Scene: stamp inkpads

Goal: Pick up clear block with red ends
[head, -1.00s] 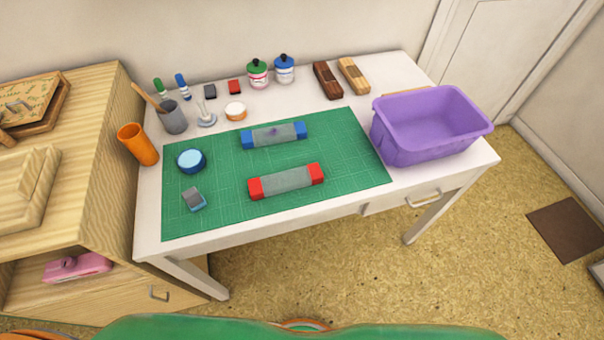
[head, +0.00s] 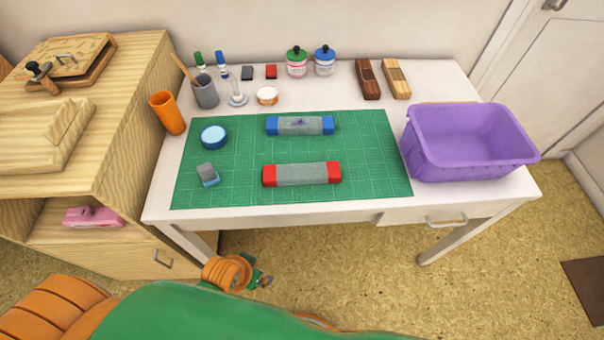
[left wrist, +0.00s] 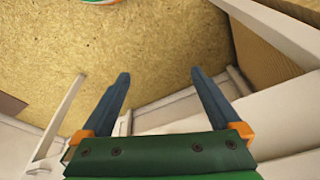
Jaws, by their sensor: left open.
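The clear block with red ends (head: 301,174) lies flat on the green cutting mat (head: 230,188), near its front edge. Its middle looks greyish and see-through. A similar block with blue ends (head: 300,125) lies behind it. My left gripper (left wrist: 160,74) is open and empty in the left wrist view, with floor and furniture between and beyond its fingers. In the head view part of my left wrist and gripper (head: 262,280) shows low in front of the table, apart from the block. My right gripper is not in view.
A blue round pad (head: 214,137) and a small grey-blue item (head: 207,175) sit on the mat's left. A purple bin (head: 470,165) stands right of the mat. Cups, bottles and wooden blocks line the back. A wooden cabinet (head: 130,110) adjoins the table's left.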

